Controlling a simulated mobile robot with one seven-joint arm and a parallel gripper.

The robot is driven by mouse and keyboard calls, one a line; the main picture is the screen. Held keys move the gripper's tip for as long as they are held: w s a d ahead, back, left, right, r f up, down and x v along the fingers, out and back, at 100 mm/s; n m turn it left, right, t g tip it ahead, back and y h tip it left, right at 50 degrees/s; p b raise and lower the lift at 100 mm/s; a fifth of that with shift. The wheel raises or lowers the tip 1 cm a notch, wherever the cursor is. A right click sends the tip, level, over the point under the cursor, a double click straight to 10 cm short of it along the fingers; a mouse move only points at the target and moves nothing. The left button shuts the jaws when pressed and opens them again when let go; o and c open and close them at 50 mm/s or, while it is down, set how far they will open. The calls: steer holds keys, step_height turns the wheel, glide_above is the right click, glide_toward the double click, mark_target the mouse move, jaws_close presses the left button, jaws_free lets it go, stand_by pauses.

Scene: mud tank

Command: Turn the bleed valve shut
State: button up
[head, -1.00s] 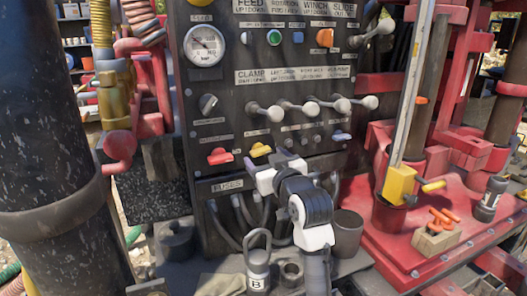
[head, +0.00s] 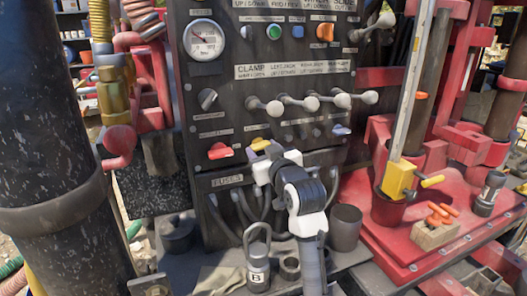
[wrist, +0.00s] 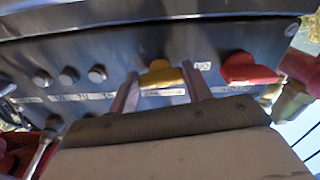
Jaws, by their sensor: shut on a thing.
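A yellow valve knob (head: 259,144) sits low on the dark control panel, right of a red knob (head: 220,151). I cannot read which label names the bleed valve. My gripper (head: 262,152) is at the yellow knob and hides most of it in the head view. In the wrist view, the two fingers stand on either side of the yellow knob (wrist: 160,76), and my gripper (wrist: 160,70) is shut on it. The red knob (wrist: 248,70) is to the right there, apart from the fingers.
A row of ball-ended levers (head: 300,102) sticks out above my gripper. A blue knob (head: 340,130) is to the right. Black hoses (head: 232,212) hang below the panel. A padlock-like weight (head: 258,265) and a grey cup (head: 345,225) stand on the ledge below.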

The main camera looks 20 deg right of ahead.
steer(key=shift+f+b, duration=0.1)
steer(key=shift+b, duration=0.2)
steer(key=n+b, duration=0.3)
steer(key=shift+f, duration=0.1)
steer(key=n+b, duration=0.4)
steer(key=shift+d+n, duration=0.15)
steer(key=shift+n, duration=0.15)
steer(key=n+b, duration=0.3)
steer(key=n, duration=0.1)
steer(key=shift+r, duration=0.2)
steer(key=shift+r+n+b, duration=0.15)
steer(key=shift+n+b, duration=1.05)
steer(key=shift+n, duration=1)
steer(key=o, duration=1)
steer(key=shift+r, duration=0.1)
steer(key=shift+s, duration=0.1)
